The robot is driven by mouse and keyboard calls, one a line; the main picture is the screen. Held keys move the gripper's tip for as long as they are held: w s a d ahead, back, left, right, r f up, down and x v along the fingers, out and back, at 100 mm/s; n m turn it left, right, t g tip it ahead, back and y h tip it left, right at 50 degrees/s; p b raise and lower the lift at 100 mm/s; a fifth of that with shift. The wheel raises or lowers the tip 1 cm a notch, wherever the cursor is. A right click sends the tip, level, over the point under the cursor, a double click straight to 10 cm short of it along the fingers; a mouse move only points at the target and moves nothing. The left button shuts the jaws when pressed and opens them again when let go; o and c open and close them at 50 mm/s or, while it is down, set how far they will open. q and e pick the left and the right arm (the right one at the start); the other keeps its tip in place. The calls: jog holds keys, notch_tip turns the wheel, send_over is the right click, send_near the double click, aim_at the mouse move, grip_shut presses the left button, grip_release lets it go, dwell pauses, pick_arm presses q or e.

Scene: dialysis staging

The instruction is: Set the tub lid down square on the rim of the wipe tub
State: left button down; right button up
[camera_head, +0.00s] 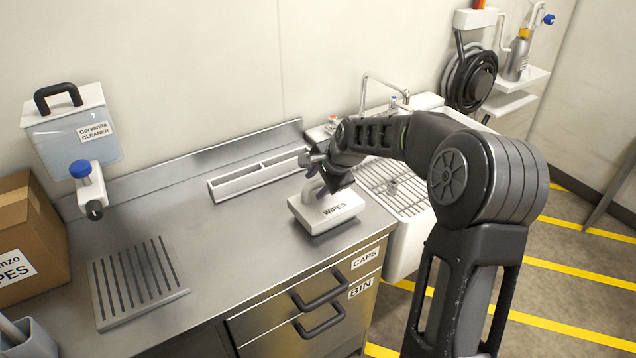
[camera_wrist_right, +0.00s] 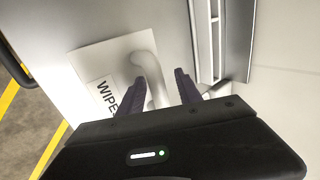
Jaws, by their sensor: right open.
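The white wipe tub (camera_head: 328,213), labelled WIPES, stands on the steel counter near its right end. The pale tub lid shows on top of it, with a curved handle (camera_head: 312,189) rising from it. In the right wrist view the handle (camera_wrist_right: 151,75) stands between the two dark fingers of my right gripper (camera_wrist_right: 158,88). My right gripper (camera_head: 328,178) is open around the handle, just above the lid. The lid looks flat on the tub, but the seam is too small to judge how square it sits. My left gripper is out of view.
A white divided tray (camera_head: 258,175) lies behind the tub. A sink with a drain rack (camera_head: 392,187) is to the right. A slotted plate (camera_head: 138,280) and a cardboard box (camera_head: 30,240) are at the left. The middle of the counter (camera_head: 225,235) is clear.

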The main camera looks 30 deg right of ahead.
aim_at(328, 205)
jog(key=shift+s+f, duration=0.1)
jog(key=shift+s, duration=0.05)
jog(key=v, duration=0.7)
jog(key=shift+r, duration=0.4)
dwell(0.6)
